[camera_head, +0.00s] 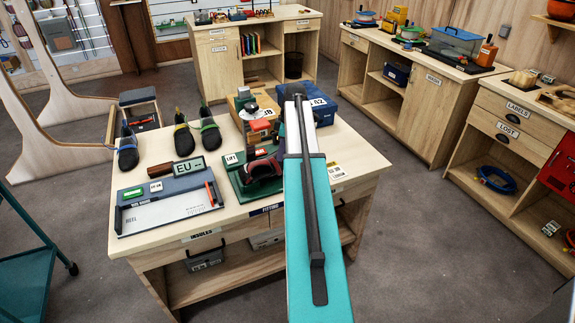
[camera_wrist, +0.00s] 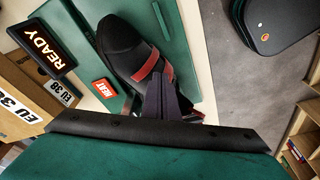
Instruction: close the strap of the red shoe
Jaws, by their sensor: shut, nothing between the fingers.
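The shoe with red trim sits on a green stand (camera_head: 240,192) on the table in the head view. In the wrist view the shoe (camera_wrist: 122,38) is mostly black, with a red strap (camera_wrist: 147,64) running across it. My gripper (camera_wrist: 160,82) is shut and empty, its dark fingertips right by the strap; I cannot tell whether they touch it. The fingers hide part of the strap and of the shoe behind them. In the head view my arm covers the stand's right side, and my gripper cannot be made out there.
A lit READY sign (camera_wrist: 52,38) and a cardboard box (camera_wrist: 22,95) stand beside the green stand. Left on the table are a grey measuring tray (camera_head: 168,205), an EU sign (camera_head: 183,166) and several dark shoes (camera_head: 210,135). A blue box (camera_head: 322,110) is behind my arm.

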